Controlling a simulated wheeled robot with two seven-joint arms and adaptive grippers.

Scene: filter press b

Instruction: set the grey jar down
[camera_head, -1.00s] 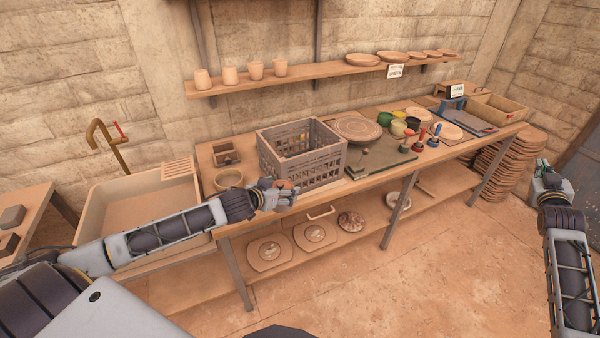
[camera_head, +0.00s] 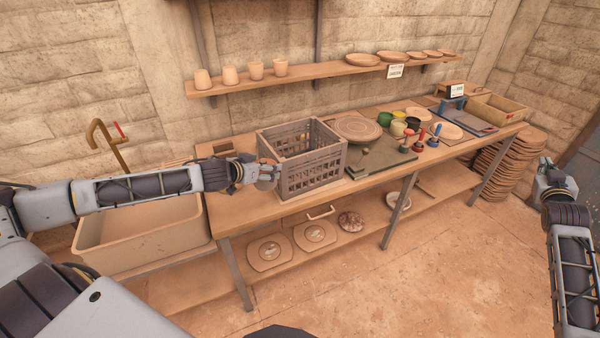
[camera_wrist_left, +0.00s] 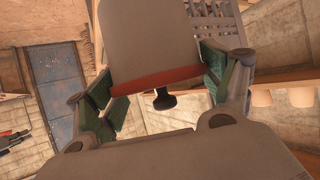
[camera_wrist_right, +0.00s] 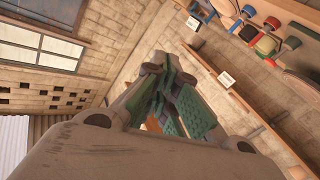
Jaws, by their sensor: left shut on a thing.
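The grey jar (camera_wrist_left: 150,40) fills the upper middle of the left wrist view, with a red-orange band at its lower end and a dark knob below it. My left gripper (camera_wrist_left: 155,85) is shut on the jar, one finger on each side. In the head view my left gripper (camera_head: 270,173) is beside the left side of the grey crate, above the workbench (camera_head: 240,208); the jar is mostly hidden there. I cannot tell the gap between jar and bench. My right gripper (camera_head: 546,168) is at the far right, away from the bench; its fingers look closed and empty in the right wrist view (camera_wrist_right: 172,95).
The slatted grey crate (camera_head: 318,172) stands close to the left gripper. A round board (camera_head: 358,128) and several coloured pots and tools stand farther right. A sink (camera_head: 150,225) is at the left. The bench's front left strip is bare.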

